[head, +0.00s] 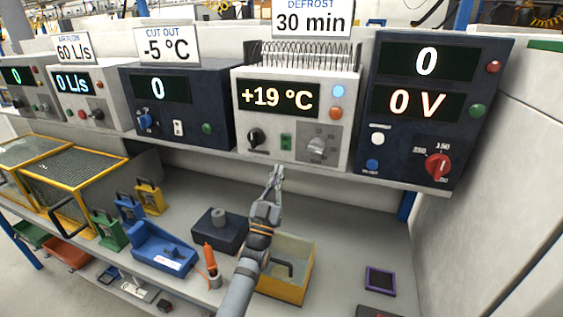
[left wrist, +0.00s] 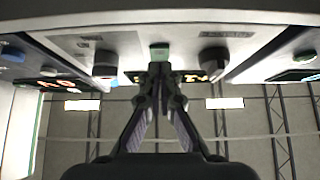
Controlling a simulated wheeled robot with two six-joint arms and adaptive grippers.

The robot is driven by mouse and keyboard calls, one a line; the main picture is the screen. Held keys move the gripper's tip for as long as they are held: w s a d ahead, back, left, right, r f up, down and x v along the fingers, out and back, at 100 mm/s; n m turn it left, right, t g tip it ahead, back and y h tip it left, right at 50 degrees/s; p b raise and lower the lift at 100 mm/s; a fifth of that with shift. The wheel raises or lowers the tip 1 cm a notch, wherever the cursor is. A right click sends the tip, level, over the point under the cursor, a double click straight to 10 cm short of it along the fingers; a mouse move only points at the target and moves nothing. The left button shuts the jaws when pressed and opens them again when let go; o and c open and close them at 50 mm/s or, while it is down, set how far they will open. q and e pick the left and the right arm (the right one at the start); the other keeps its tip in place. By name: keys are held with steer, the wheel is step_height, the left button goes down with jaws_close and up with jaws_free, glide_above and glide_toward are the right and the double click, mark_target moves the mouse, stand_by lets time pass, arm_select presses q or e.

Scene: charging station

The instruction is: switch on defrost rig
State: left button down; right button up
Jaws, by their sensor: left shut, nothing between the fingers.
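The defrost rig (head: 244,91) is a white box on the shelf under a "DEFROST 30 min" sign (head: 312,19). Its display (head: 278,97) reads +19 °C. Its front has a black knob (head: 256,138), a green switch (head: 286,141), a grey dial (head: 317,147), a bright blue lamp (head: 338,91) and an orange button (head: 337,112). My left gripper (head: 278,169) is shut and empty, just below the green switch. In the left wrist view the fingertips (left wrist: 160,70) point at the green switch (left wrist: 159,52); contact cannot be told. My right gripper is not in view.
Dark blue units stand on both sides: one reads 0 V (head: 415,103), the other 0 (head: 158,89). On the bench below are a yellow-walled tray (head: 283,288), a blue holder (head: 165,250), a screwdriver (head: 210,260) and padlocks. The bench at right is mostly clear.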

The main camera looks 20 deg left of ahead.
arm_select(q)
steer(key=v, duration=0.7)
steer(key=shift+w, duration=0.1)
